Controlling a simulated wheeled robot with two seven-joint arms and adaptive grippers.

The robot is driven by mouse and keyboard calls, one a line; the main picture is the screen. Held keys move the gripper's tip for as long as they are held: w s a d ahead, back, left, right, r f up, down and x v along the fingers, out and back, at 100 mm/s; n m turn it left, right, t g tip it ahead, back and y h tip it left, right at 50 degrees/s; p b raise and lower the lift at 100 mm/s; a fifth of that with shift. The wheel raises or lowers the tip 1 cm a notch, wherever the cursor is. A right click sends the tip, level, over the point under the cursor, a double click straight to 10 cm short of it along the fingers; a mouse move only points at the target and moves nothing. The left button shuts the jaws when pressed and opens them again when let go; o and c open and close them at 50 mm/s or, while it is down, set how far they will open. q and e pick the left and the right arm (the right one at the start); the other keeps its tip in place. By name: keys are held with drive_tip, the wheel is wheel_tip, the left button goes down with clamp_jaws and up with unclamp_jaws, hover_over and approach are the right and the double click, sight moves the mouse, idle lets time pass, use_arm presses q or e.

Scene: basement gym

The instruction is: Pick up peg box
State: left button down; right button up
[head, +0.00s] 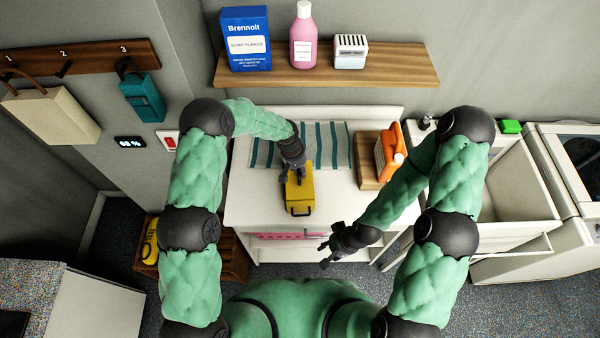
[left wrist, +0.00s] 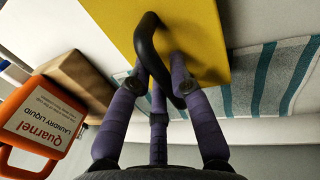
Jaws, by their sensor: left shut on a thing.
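The peg box is a yellow box (head: 300,193) with a dark handle, over the white table top (head: 248,205) near its middle. In the left wrist view the yellow box (left wrist: 205,30) fills the top, with its dark curved handle (left wrist: 147,42) between my fingers. My left gripper (head: 292,175) is above the box and shut on the handle; its fingers also show in the left wrist view (left wrist: 160,84). I cannot tell whether the box touches the table. My right gripper (head: 328,250) is open and empty, in front of the table's front edge.
A striped towel (head: 340,145) lies behind the box. An orange laundry liquid bottle (head: 390,148) stands on a wooden block (head: 368,165) to the right. A wooden shelf (head: 330,78) with a blue box and two containers hangs above. A white basin (head: 515,185) is at right.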

use_arm(q)
drive_tip(key=shift+r, duration=0.4)
drive_tip(key=s+r, duration=0.1)
drive_tip(key=r, duration=0.1)
drive_tip(key=s+r+b, duration=0.1)
drive_tip(key=s+r, duration=0.1)
drive_tip(key=s+r+b, duration=0.1)
drive_tip(key=r, duration=0.2)
drive_tip(key=shift+s, duration=0.2)
drive_tip(key=s+r+b, duration=0.2)
drive_tip(key=s+r, duration=0.2)
drive_tip(key=s, duration=0.5)
drive_tip(key=shift+s+r, duration=0.3)
drive_tip(key=shift+s, duration=0.05)
drive_tip(key=shift+w, duration=0.1)
drive_tip(key=shift+w+f+b, duration=2.35)
drive_tip(key=shift+w+f, duration=0.9)
drive_tip(key=shift+w, duration=0.25)
drive_tip(key=shift+w+f+b, duration=2.3)
drive_tip(key=shift+w+f, duration=0.9)
drive_tip(key=shift+w, duration=0.25)
